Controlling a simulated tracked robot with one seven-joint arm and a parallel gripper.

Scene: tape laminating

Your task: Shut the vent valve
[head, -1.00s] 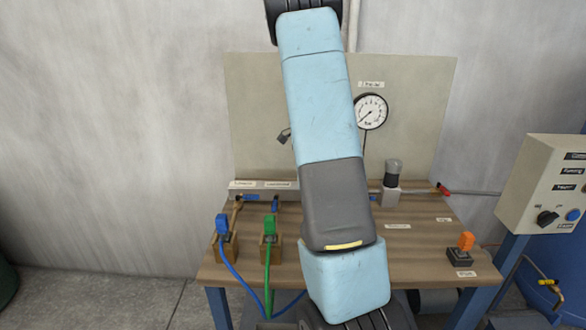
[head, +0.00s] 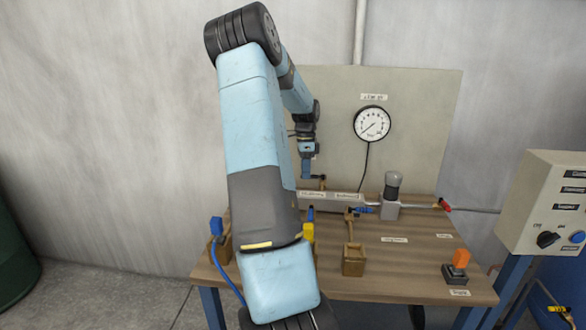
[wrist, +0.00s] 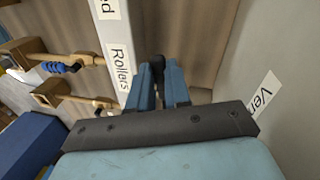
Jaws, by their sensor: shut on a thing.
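My gripper (head: 308,176) reaches down beside the tan back panel, behind the rail on the bench. In the wrist view its two blue fingers (wrist: 158,84) are closed around a black handle (wrist: 157,66), apparently the vent valve's. A white label (wrist: 264,97) beginning "Ven" is on the grey surface to the right. In the head view a small brass part (head: 320,182) shows just beside the fingertips. The valve body is mostly hidden by my fingers, and I cannot tell how far the handle is turned.
The labelled rail (head: 330,201) carries brass valves, one with a blue handle (head: 360,210). A gauge (head: 372,123) hangs on the panel. The bench's right side has free room.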

